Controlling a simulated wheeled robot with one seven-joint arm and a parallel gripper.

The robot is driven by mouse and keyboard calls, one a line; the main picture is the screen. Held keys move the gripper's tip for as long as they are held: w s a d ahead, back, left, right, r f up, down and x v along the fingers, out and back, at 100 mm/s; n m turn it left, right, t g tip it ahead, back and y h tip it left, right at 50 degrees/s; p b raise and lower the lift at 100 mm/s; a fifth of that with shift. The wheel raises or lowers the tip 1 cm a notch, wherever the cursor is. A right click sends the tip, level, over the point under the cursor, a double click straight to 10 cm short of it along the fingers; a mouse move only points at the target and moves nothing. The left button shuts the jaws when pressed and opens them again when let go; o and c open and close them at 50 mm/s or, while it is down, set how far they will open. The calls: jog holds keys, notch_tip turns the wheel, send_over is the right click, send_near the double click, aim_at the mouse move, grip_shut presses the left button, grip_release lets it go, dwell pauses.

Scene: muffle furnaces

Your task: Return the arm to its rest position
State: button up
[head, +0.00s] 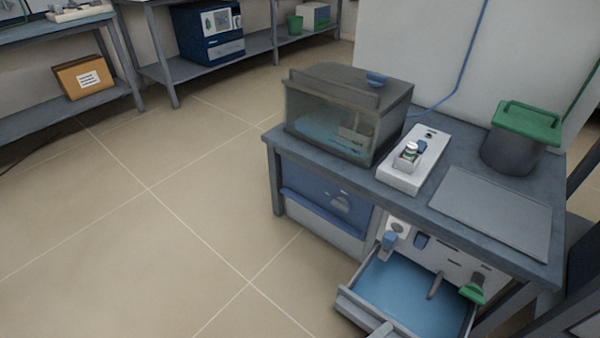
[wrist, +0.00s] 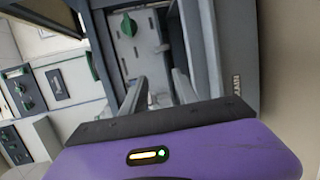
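My gripper (wrist: 160,82) shows in the wrist view, its two grey fingers apart with a gap and nothing between them. Its purple body fills the bottom of that view. Beyond the fingers is a grey panel with a green knob (wrist: 128,25); I cannot tell the distance to it. The gripper does not show clearly in the head view, where only dark parts cut off at the lower right edge may be my arm.
A bench (head: 455,222) holds a glass-sided tank (head: 330,115), a white device (head: 425,160) with a small vial (head: 410,150), a flat grey plate (head: 495,210) and a green-lidded bin (head: 505,150). An open blue-lined drawer (head: 410,292) sticks out below. The floor at left is clear.

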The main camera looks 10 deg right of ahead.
jog(key=a+f+n+t+y, duration=0.2)
jog(key=a+f+y, duration=0.5)
jog(key=a+y, duration=0.3)
jog(key=s+a+r+m+t+y, duration=0.1)
jog(key=s+a+r+t+y, duration=0.1)
jog(key=s+a+r+y, duration=0.4)
jog(key=s+d+r+m+t, duration=0.2)
jog(key=s+r, duration=0.1)
jog(key=r, duration=0.6)
jog(key=s+d+r+m+t, duration=0.1)
jog(key=s+d+r+t, duration=0.15)
jog(key=r, duration=0.55)
jog(key=s+d+r+m+t, duration=0.1)
jog(key=s+d+r+m, duration=0.15)
jog(key=r, duration=0.65)
jog(key=s+d+r+h, duration=0.1)
jog(key=s+d+r, duration=0.15)
jog(key=s, duration=0.55)
notch_tip(320, 180, up, 35)
jog(key=p, duration=3.5)
jog(key=shift+w+d+m+g, duration=0.15)
jog(key=shift+w+m+g, duration=0.2)
jog(key=shift+g, duration=0.1)
